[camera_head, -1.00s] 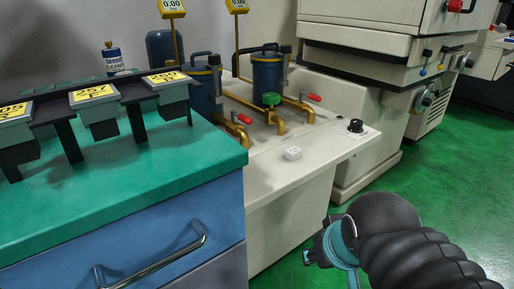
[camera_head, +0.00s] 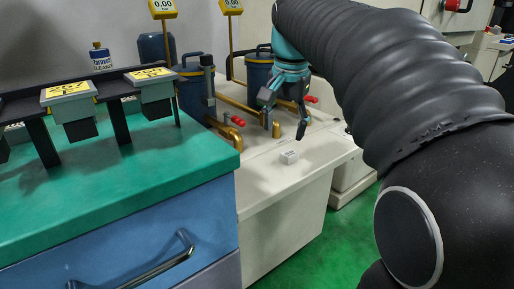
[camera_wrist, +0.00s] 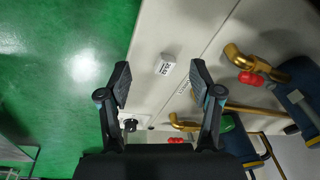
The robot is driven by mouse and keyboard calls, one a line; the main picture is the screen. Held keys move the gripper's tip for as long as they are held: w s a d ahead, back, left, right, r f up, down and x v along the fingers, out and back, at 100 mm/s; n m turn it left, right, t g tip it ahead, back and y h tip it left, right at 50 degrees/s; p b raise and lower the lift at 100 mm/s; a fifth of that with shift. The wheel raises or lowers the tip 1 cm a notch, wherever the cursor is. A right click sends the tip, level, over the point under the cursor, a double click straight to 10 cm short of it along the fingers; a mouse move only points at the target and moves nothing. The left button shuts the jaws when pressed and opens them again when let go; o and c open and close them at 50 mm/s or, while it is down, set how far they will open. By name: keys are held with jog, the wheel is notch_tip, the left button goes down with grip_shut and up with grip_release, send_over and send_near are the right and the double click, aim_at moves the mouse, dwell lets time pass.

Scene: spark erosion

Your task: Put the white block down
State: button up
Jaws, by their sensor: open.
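The white block (camera_head: 288,157) rests on the pale machine top, close to its front edge. It also shows in the wrist view (camera_wrist: 165,64), with dark lettering on one side, just beyond and between my fingertips. My gripper (camera_head: 286,116) is open and empty above the machine top, behind and above the block in the head view. In the wrist view its two fingers (camera_wrist: 160,80) are spread apart, and neither touches the block.
Brass pipes with red-handled valves (camera_head: 237,121) and blue filter canisters (camera_head: 258,70) stand behind the block. A teal-topped bench (camera_head: 130,175) with a rack of yellow-labelled holders is at left. Bare machine top (camera_head: 262,190) lies in front of the block.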

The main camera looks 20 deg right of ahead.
jog(key=w+d+m+g+b, duration=0.1)
jog(key=w+d+m+g, duration=0.1)
jog(key=w+d+m, duration=0.5)
jog(key=n+b, duration=0.2)
jog(key=b, duration=0.1)
send_over(289, 153)
jog(key=f, duration=0.7)
jog(key=shift+s+a+f, duration=0.15)
jog(key=shift+s, duration=0.1)
jog(key=shift+w+d+f+b, duration=0.15)
jog(key=shift+f+b, duration=0.25)
jog(key=shift+f, duration=1.05)
jog(key=shift+w+d+f+b, duration=0.1)
jog(key=shift+f+b, duration=0.3)
jog(key=shift+f, duration=1.05)
grip_shut()
